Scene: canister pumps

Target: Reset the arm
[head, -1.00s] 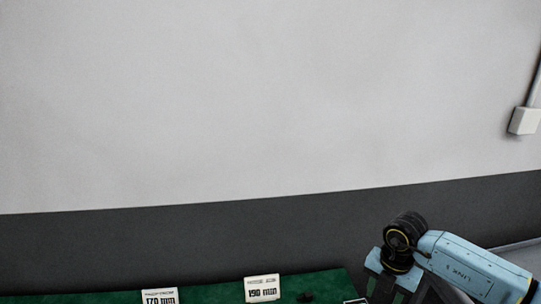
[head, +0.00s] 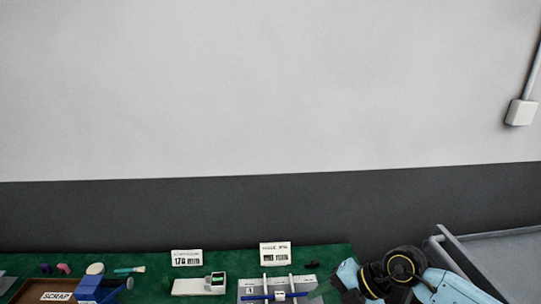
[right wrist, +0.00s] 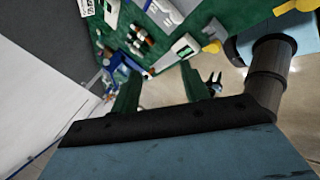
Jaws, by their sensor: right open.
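My right arm comes in from the lower right of the head view, light blue with black and yellow joints. Its gripper (head: 322,291) is only partly seen there, beside the right end of the green bench mat. In the right wrist view my right gripper (right wrist: 158,88) has its two dark green fingers well apart with nothing between them. Beyond the fingers lie the green mat and the things on it. My left gripper is not clearly seen in either view.
The green mat (head: 140,255) holds a brown SCRAP tray (head: 30,291), a blue block (head: 90,289), a pale device with a green display (head: 192,287), a metal fixture (head: 306,283) with a blue rod, and two upright signs. A grey surface (head: 500,255) stands at right.

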